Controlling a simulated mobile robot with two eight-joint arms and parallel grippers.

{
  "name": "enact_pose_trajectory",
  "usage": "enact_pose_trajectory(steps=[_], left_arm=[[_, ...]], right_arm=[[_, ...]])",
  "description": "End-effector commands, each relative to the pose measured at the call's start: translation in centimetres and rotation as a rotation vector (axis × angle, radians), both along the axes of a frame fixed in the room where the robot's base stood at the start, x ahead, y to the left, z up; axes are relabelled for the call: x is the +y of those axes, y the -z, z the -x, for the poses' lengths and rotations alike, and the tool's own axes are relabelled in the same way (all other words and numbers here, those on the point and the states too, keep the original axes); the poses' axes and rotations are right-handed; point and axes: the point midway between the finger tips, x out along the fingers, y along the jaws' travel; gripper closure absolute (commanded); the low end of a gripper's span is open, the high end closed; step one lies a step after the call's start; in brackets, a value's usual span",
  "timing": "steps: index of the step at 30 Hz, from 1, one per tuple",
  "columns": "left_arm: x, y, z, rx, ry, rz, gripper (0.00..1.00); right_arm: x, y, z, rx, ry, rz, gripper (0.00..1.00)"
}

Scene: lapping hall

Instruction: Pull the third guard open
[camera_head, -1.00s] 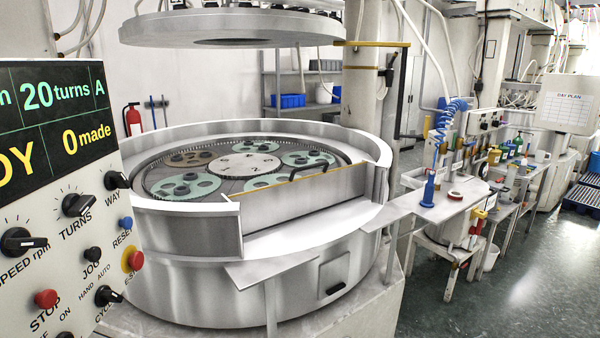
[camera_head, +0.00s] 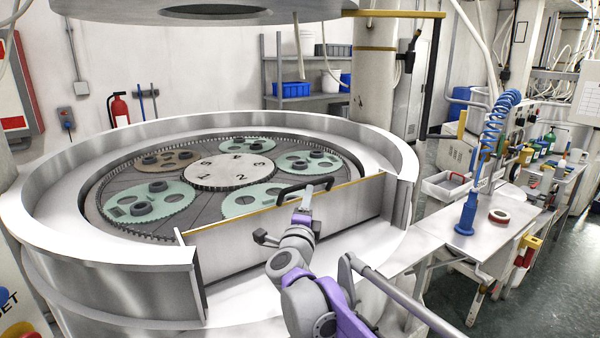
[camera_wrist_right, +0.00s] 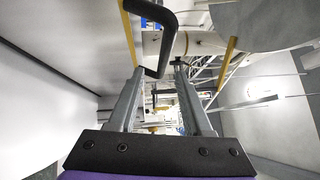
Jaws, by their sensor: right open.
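The guard (camera_head: 270,232) is a flat metal panel with a yellow top edge, standing in the front opening of the round lapping machine's rim. Its black bar handle (camera_head: 292,191) is at the top edge, and the handle also shows in the right wrist view (camera_wrist_right: 163,40). My left gripper is not in view.
The machine's steel rim (camera_head: 404,180) surrounds green carriers and a pale numbered disc (camera_head: 229,172). A raised round plate (camera_head: 200,10) hangs above. A side table (camera_head: 440,225) at right holds a blue tool (camera_head: 467,215) and a tape roll (camera_head: 499,215).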

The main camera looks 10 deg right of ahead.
Motion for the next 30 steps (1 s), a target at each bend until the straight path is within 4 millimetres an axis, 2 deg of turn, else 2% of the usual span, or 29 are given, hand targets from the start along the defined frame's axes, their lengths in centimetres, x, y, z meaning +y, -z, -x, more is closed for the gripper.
enact_pose_trajectory(steps=[8, 21, 30], left_arm=[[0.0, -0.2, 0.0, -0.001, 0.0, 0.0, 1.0], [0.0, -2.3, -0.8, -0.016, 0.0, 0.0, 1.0], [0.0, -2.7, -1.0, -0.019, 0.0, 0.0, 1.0]], right_arm=[[-1.3, 0.0, -1.7, -0.024, 0.051, -0.052, 0.5], [-4.6, -1.2, -8.6, -0.024, 0.049, -0.049, 0.5], [-5.2, -1.1, -10.0, -0.022, 0.046, -0.048, 0.5]])
